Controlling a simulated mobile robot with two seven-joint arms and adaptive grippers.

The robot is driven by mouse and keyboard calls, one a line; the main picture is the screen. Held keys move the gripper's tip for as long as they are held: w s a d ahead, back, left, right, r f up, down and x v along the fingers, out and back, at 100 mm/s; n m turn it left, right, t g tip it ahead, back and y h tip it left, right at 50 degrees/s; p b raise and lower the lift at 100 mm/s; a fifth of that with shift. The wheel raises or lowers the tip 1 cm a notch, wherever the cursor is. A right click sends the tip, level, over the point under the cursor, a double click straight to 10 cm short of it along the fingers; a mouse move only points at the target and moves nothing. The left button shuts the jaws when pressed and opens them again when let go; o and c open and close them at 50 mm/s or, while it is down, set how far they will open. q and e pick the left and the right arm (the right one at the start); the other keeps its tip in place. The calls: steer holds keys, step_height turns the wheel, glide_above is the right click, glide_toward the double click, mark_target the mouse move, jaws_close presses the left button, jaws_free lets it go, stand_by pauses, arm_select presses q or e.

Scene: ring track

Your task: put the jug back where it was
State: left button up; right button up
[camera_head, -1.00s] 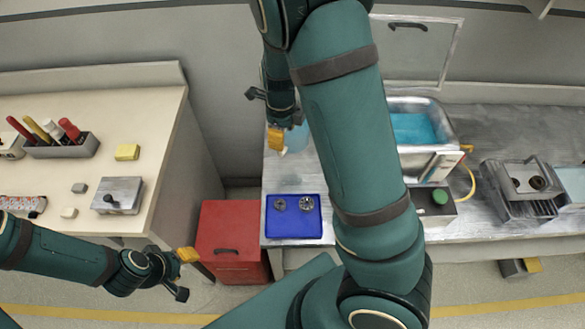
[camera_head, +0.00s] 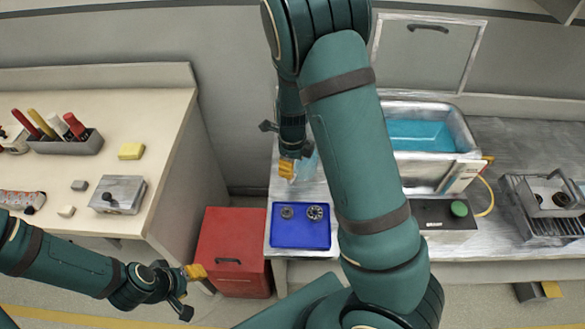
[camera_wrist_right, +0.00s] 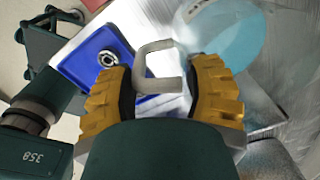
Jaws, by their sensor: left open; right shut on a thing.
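The jug (camera_head: 307,165) is clear with pale blue showing in it, partly hidden behind my right arm in the head view. In the right wrist view its round body (camera_wrist_right: 228,38) is at the upper right and its pale handle (camera_wrist_right: 147,62) is between the yellow fingers. My right gripper (camera_head: 288,169) is shut on the jug's handle, over the steel bench just behind the blue tray. I cannot tell whether the jug touches the bench. My left gripper (camera_head: 195,272) is open and empty, low in front of the red cabinet.
The blue tray (camera_head: 300,241) holds two small metal parts. A steel basin of blue liquid (camera_head: 464,130) and a grey box with a green button (camera_head: 445,221) stand to the right. A red cabinet (camera_head: 230,270) is below. A beige workbench (camera_head: 150,98) is at left.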

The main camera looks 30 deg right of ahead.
steer(key=shift+w+f, duration=0.1)
steer(key=shift+f, duration=0.85)
steer(key=shift+r, duration=0.1)
steer(key=o, duration=1.3)
